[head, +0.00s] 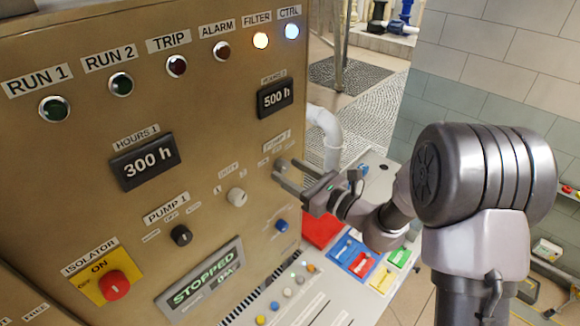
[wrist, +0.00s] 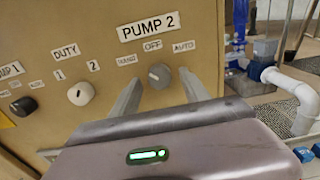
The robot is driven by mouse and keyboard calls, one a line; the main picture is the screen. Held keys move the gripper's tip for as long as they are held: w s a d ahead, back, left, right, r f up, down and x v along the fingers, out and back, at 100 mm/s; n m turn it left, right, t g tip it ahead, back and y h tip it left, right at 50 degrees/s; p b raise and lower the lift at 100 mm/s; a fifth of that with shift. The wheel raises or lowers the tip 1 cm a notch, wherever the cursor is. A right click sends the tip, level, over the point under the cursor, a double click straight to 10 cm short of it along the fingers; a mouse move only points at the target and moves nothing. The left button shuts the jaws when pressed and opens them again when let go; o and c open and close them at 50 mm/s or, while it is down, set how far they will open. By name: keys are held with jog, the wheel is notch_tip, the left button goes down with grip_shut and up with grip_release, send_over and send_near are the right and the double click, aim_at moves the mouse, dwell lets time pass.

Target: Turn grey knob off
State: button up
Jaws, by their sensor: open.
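The grey knob (wrist: 160,76) sits under the PUMP 2 label on the brass-coloured panel, below the marks HAND, OFF and AUTO. Its pale pointer line seems to lean up and left, toward HAND, but it is small. In the head view the grey knob (head: 281,163) shows partly, beside my fingers. My gripper (head: 287,172) is open, with its fingers reaching toward the panel around the knob. In the wrist view my gripper (wrist: 161,82) has one finger on each side of the knob, with gaps visible. I cannot tell how deep the fingertips reach.
A white DUTY knob (head: 237,197) and a black PUMP 1 knob (head: 181,235) are to the left. A red isolator switch (head: 114,285) and a STOPPED display (head: 205,279) are lower. A blue knob (head: 281,225) is below my gripper. White pipe (wrist: 290,84) runs right of the panel.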

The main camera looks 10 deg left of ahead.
jog(key=shift+w+a, duration=0.2)
jog(key=shift+a, duration=0.2)
jog(key=shift+s+d, duration=0.15)
jog(key=shift+d, duration=0.1)
jog(key=shift+c, duration=0.4)
grip_shut()
jog(key=m+p, duration=0.1)
jog(key=m, duration=0.2)
jog(key=shift+a+r+m+p, duration=0.1)
jog(key=shift+m+p, duration=0.25)
jog(key=shift+m, duration=0.05)
jog(key=shift+m+p, duration=1.1)
jog(key=shift+m, duration=1.5)
